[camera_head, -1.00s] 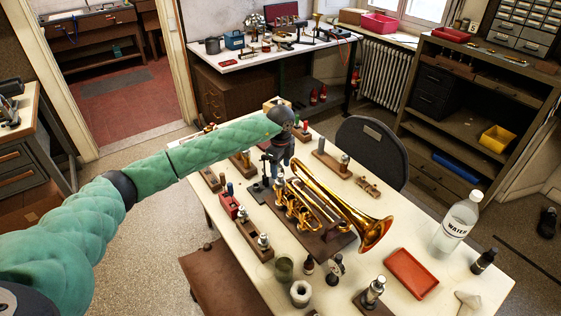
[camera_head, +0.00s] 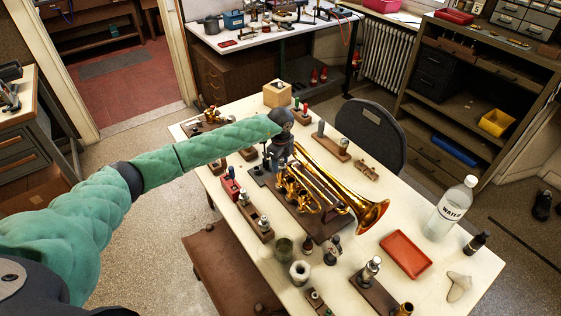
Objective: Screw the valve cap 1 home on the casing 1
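The brass horn (camera_head: 343,195) lies on a dark brown board (camera_head: 312,226) on the cream table, its bell toward the lower right. Its valve casings (camera_head: 298,197) stand at its left part; I cannot tell which is casing 1. My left gripper (camera_head: 273,182) points down at the left end of the valve group, close beside or over the nearest casing. Its fingers are small and dark, and I cannot make out whether they are open or shut. Valve cap 1 cannot be made out; it may be hidden at the fingers. My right gripper is out of view.
A small stand (camera_head: 257,170) and a red block (camera_head: 229,186) are left of the gripper. Wooden holders, a red tray (camera_head: 405,254), a water bottle (camera_head: 451,209) and small jars stand around the horn. A dark chair (camera_head: 372,140) is behind the table.

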